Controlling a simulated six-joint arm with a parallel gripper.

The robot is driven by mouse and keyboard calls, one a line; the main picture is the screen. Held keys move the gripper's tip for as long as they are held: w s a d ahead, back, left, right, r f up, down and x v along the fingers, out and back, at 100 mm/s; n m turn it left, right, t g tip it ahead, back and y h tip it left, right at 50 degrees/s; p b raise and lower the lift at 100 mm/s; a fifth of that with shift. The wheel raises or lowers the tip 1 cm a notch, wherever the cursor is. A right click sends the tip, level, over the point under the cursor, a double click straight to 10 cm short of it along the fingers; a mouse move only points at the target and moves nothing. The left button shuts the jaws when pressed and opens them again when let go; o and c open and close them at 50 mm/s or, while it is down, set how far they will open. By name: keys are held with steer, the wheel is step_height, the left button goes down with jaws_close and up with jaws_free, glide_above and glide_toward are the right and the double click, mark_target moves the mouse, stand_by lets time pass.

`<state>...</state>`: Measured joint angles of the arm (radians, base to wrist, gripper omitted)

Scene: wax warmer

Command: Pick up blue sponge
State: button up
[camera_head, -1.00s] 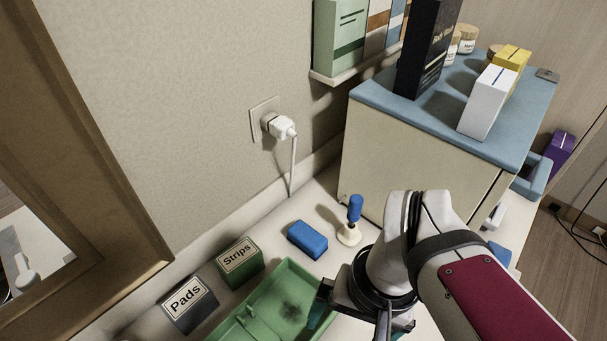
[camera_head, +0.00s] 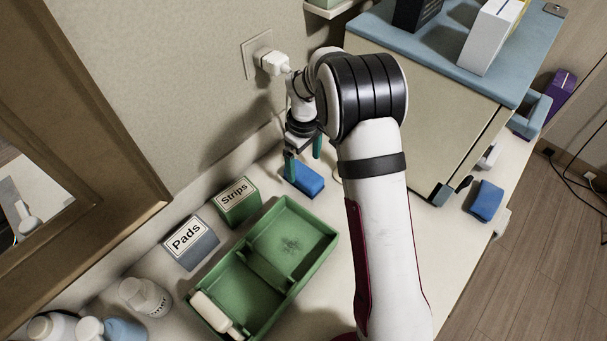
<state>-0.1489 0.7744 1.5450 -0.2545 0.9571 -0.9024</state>
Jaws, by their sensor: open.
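The blue sponge (camera_head: 306,184) lies flat on the pale counter, behind the green tray. My gripper (camera_head: 303,166) points down right over it, with its green fingers apart. One finger overlaps the sponge's left end in the picture, and the other shows near its back right edge. The jaws are open; I cannot tell whether the fingers touch the sponge or are just above it. The sponge's back part is partly hidden by the fingers.
The green tray (camera_head: 329,243), Strips box (camera_head: 237,209) and Pads box (camera_head: 190,246) stand to the left and front. A blue-topped cabinet (camera_head: 400,55) stands right. Another blue block (camera_head: 486,202) lies at the counter's right edge. The wall plug (camera_head: 271,63) is behind my arm.

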mark_target(304, 173)
step_height(304, 173, down, 5)
steer(key=shift+s+f, duration=0.1)
steer(key=c, duration=1.4)
step_height(304, 173, up, 10)
steer(key=shift+r, duration=0.1)
steer(key=o, duration=0.6)
steer(key=shift+c, duration=0.2)
steer(key=c, duration=0.4)
steer(key=s+a, duration=0.1)
steer(key=s, duration=0.4)
steer(key=s+a+f, duration=0.1)
steer(key=s, duration=0.5)
steer(key=s+a+f, duration=0.1)
steer(key=s+a, duration=0.1)
steer(key=s, duration=0.4)
steer(key=shift+s, duration=0.1)
steer(key=shift+c, duration=0.2)
